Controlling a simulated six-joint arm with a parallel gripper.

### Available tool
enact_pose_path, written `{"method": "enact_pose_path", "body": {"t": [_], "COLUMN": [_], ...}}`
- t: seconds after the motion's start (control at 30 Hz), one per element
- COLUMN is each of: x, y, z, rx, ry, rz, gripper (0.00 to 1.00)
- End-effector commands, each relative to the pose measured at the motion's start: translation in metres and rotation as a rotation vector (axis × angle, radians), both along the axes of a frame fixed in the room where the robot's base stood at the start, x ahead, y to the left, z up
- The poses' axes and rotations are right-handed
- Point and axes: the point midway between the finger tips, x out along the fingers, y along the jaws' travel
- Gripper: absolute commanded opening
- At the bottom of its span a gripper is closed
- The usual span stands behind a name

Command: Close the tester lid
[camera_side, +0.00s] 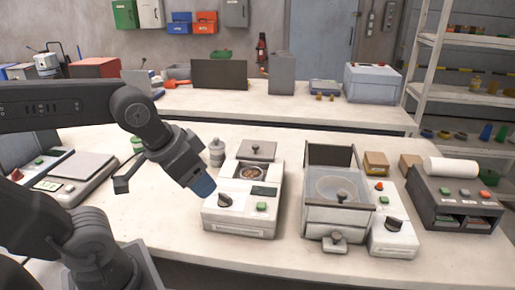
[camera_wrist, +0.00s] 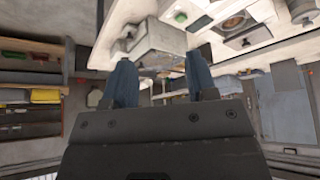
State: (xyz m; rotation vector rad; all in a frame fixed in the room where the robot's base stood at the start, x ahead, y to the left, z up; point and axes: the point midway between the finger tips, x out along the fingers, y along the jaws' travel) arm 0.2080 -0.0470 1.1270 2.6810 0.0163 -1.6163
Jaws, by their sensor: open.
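The tester (camera_side: 240,218) is a pale box on the bench with a dark dial, a green button and a small display. Its round chamber (camera_side: 250,173) is uncovered and holds brownish pellets. The grey lid (camera_side: 257,150) with a small knob sits behind the chamber, off it. In the wrist view the chamber (camera_wrist: 236,22) and lid (camera_wrist: 246,40) show at upper right, seen upside down. My gripper (camera_side: 204,188) is at the tester's front left, apart from the lid. In the wrist view its two blue fingers (camera_wrist: 162,75) are spread with nothing held.
A grey canister (camera_side: 216,152) stands left of the tester, near my gripper. A hopper machine (camera_side: 336,215) with a clear bin stands to its right, then a dark printer-like unit (camera_side: 455,198). A scale (camera_side: 82,166) is at left.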

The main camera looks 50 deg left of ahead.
Motion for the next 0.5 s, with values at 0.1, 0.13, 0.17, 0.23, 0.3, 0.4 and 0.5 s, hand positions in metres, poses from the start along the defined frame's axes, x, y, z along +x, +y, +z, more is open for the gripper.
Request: {"method": "enact_pose_path", "body": {"t": [0.1, 0.13, 0.17, 0.23, 0.3, 0.4, 0.5], "x": [0.024, 0.032, 0.042, 0.067, 0.094, 0.132, 0.168], "y": [0.007, 0.010, 0.014, 0.024, 0.036, 0.056, 0.080], "z": [0.018, 0.024, 0.031, 0.045, 0.057, 0.069, 0.075], "rx": [-0.015, -0.022, -0.028, -0.046, -0.064, -0.090, -0.115], "ry": [0.031, 0.043, 0.055, 0.088, 0.119, 0.164, 0.207], "rz": [0.060, 0.083, 0.107, 0.174, 0.242, 0.339, 0.436], "gripper": [0.52, 0.52, 0.52, 0.52, 0.52, 0.52, 0.52]}}
